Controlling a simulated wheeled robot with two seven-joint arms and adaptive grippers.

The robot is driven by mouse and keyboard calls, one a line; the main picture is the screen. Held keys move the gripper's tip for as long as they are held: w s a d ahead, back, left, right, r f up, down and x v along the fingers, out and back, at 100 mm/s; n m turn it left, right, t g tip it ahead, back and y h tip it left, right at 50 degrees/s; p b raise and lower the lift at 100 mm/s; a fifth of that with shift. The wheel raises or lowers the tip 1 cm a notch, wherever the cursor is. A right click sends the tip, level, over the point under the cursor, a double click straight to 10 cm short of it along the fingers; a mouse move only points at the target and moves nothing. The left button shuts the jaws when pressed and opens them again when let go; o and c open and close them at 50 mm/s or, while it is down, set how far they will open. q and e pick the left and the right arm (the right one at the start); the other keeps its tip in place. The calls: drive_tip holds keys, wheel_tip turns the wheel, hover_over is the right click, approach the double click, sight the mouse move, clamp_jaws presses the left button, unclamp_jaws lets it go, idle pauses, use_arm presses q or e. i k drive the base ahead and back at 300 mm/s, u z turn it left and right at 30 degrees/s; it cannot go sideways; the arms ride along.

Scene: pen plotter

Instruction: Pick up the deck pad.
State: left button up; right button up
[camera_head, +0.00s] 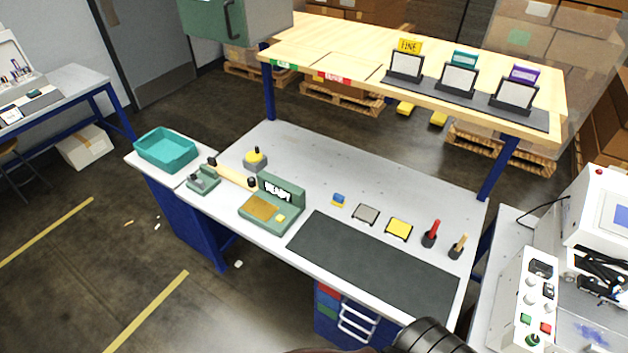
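On the grey workbench (370,171) lie two small square pads in dark frames, a grey pad (366,214) and a yellow pad (398,228). They are side by side behind a dark mat (372,262). No label shows which item is the deck pad. A green device (272,203) with a "READY" display and a tan flat bed stands left of the mat. Neither gripper is in view. A black ribbed part of mine shows at the bottom edge, right of centre.
A teal bin (166,150) is at far left. A wooden shelf (350,62) overhangs the back.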

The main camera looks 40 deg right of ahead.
sight(338, 200)
drive_tip(key=i, duration=1.75)
drive_tip(key=z, duration=3.45)
